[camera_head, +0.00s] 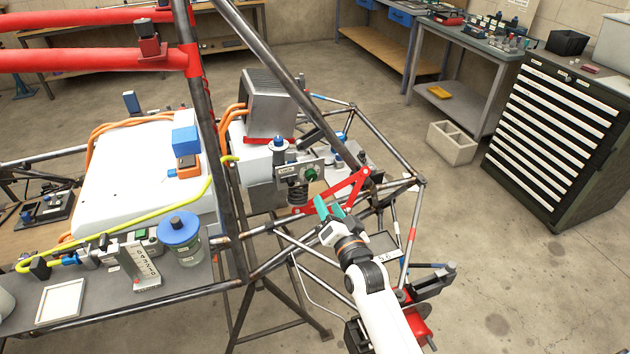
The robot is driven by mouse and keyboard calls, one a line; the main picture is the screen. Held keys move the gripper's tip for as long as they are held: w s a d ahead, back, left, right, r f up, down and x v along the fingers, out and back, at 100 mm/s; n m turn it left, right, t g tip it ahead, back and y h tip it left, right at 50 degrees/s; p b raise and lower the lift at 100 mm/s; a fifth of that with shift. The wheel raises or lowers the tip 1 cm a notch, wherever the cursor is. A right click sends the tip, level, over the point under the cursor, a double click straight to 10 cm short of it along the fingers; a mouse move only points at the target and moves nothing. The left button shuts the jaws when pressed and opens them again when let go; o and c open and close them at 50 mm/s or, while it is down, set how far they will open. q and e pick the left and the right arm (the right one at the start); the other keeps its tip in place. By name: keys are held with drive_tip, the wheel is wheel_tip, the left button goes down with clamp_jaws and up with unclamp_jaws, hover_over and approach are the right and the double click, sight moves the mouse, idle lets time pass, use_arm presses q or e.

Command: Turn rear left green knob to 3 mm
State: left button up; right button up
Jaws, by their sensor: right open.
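A small green knob (311,175) sits on the face of a grey metal block (290,171) at the rear of the tube chassis, near the middle of the view. Any scale marking by it is too small to read. My right gripper (329,207) has teal fingertips and comes in from the lower right. It is open, with nothing seen between its fingers. It is below and slightly right of the green knob, apart from it in the picture. My left gripper is not in view.
Red suspension links (345,190) and dark frame tubes (402,165) surround the block closely. A finned grey box (269,103) stands behind it. A shelf at the left holds a blue-lidded jar (181,238). A drawer cabinet (555,135) stands right; the floor between is mostly clear.

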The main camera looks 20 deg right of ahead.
sight(313, 178)
drive_tip(key=w+p, duration=0.1)
drive_tip(key=w, duration=0.9)
drive_tip(key=shift+w+a, duration=0.15)
drive_tip(key=shift+a, duration=0.05)
drive_tip(key=shift+c, duration=0.6)
drive_tip(key=c, duration=0.9)
